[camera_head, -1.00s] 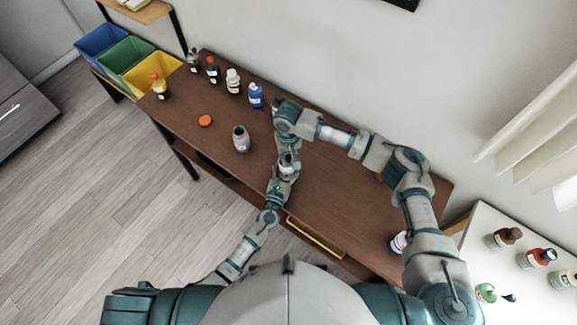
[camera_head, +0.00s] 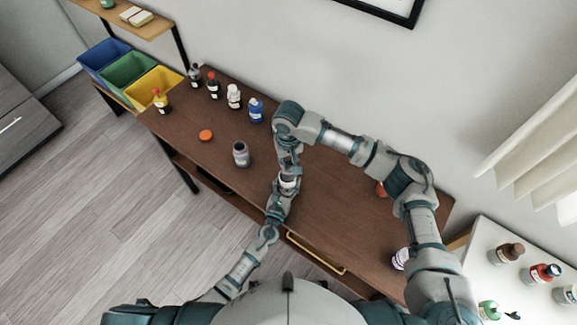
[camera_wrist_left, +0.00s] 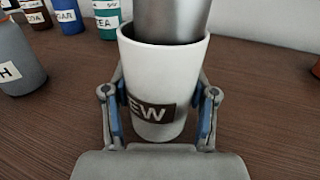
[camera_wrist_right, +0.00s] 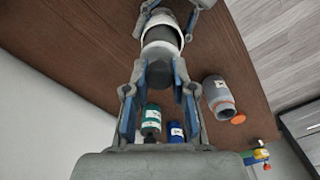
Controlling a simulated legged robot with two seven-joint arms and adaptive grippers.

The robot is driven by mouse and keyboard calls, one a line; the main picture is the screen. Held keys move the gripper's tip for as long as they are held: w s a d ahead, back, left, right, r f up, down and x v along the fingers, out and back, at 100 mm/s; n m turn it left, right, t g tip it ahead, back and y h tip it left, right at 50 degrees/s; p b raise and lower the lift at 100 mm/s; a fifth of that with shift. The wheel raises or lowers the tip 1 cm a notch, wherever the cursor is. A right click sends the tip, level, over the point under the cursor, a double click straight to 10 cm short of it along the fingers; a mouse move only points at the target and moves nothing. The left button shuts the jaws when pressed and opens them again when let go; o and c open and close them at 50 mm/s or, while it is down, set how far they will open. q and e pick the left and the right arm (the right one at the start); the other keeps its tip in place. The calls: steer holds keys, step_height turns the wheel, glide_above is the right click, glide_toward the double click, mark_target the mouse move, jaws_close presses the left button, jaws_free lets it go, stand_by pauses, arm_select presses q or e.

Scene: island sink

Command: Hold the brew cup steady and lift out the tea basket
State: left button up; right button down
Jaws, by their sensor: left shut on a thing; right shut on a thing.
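The white brew cup (camera_wrist_left: 160,92), with a dark label reading "EW", stands upright in the left wrist view. My left gripper (camera_wrist_left: 160,118) is shut on it, one finger on each side. The cup shows small in the head view (camera_head: 289,182). The grey metal tea basket (camera_wrist_left: 172,18) rises out of the cup's mouth; its lower end is hidden inside the cup. In the right wrist view my right gripper (camera_wrist_right: 160,82) is shut on the dark basket (camera_wrist_right: 160,70), with the white cup (camera_wrist_right: 163,40) beyond it. My right gripper (camera_head: 289,160) is above the cup.
A grey jar (camera_head: 240,155) and an orange lid (camera_head: 206,135) are left of the cup on the brown table (camera_head: 335,205). Several bottles, including a blue one (camera_head: 256,111), line the back edge. A white table (camera_head: 500,240) with bottles stands at right.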

arm_select(q)
steer(key=shift+a, duration=0.1)
arm_select(e)
steer(key=shift+r, duration=1.75)
arm_select(q)
steer(key=o, duration=1.3)
steer(key=v, duration=1.2)
steer(key=shift+w, duration=0.1)
arm_select(e)
steer(key=shift+a, duration=0.1)
arm_select(q)
steer(key=shift+f, duration=0.1)
